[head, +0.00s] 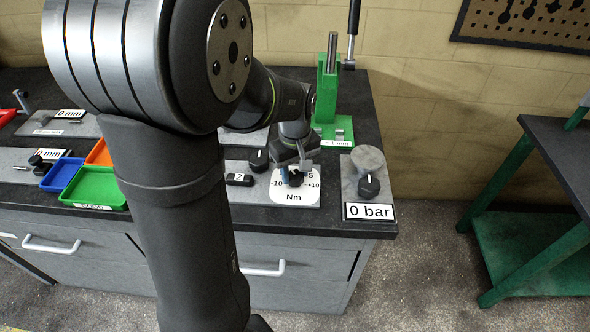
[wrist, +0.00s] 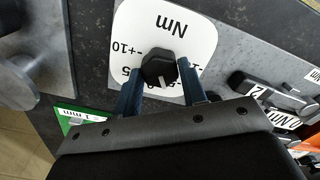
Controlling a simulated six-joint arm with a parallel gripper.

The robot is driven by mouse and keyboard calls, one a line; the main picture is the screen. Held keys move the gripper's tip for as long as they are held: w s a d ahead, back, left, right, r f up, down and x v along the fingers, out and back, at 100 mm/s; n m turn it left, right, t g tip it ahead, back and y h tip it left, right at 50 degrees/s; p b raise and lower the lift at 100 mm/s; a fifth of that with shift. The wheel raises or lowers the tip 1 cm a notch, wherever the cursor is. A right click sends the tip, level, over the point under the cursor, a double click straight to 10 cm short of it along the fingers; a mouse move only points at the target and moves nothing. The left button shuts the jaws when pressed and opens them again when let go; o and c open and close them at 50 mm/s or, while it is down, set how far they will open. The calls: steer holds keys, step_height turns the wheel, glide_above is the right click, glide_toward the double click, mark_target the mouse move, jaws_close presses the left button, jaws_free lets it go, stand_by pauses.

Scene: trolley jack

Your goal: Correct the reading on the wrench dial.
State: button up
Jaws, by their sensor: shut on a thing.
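The wrench dial is a white plate (head: 293,197) marked Nm, with -10 at left and +10 at right; it also shows upside down in the wrist view (wrist: 170,22). A black knob (wrist: 158,67) stands at its middle, also seen in the head view (head: 296,180). My gripper (wrist: 160,70) is shut on this knob, with one blue finger on each side; in the head view it (head: 296,171) comes down from above. The knob's pale line points toward my gripper, at the scale's upper part between the end marks. My fingers partly hide the numbers there, so the exact reading cannot be told.
Right of the dial is a 0 bar plate (head: 369,211) with a knob (head: 369,186). Behind stands a green press-like stand (head: 327,90). Left are another black knob (head: 259,160), a small black display (head: 239,179), and green (head: 95,186) and blue (head: 62,174) bins.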

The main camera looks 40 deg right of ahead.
mark_target(295, 175)
steer(key=shift+n, duration=1.2)
steer(key=o, duration=1)
steer(key=shift+c, duration=0.2)
step_height(295, 175, up, 18)
steer(key=shift+f, duration=0.25)
step_height(295, 175, down, 18)
steer(key=shift+r, duration=0.25)
